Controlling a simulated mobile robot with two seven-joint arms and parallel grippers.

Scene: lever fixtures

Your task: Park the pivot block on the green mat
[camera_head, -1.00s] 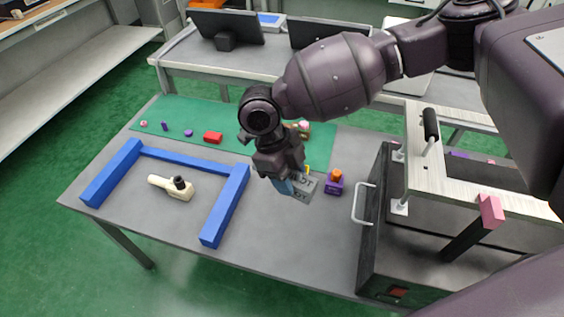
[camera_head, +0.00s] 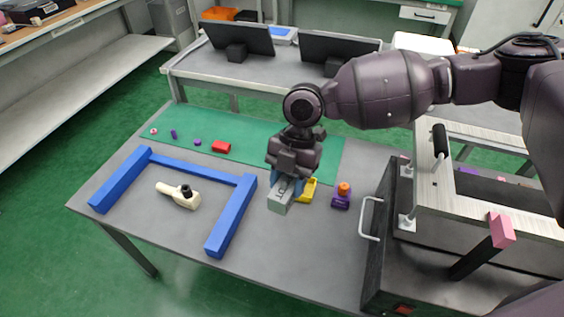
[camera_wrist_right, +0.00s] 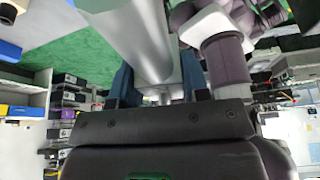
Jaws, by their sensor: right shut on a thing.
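My right gripper (camera_head: 286,183) points down over the middle of the table and is shut on a grey block, which I take for the pivot block (camera_head: 280,202). The wrist view shows the light grey block (camera_wrist_right: 140,35) between the two blue fingers. The gripper hides the block's upper part, and I cannot tell whether its underside touches the table. The green mat (camera_head: 255,137) lies along the table's back edge, behind the block. My left gripper is not in view.
Small parts, including a red block (camera_head: 221,147), lie on the mat's left part. A yellow piece (camera_head: 308,190) and a purple block with an orange top (camera_head: 341,198) stand right of the held block. A blue frame (camera_head: 231,217) is left; a dark handled box (camera_head: 375,245) is right.

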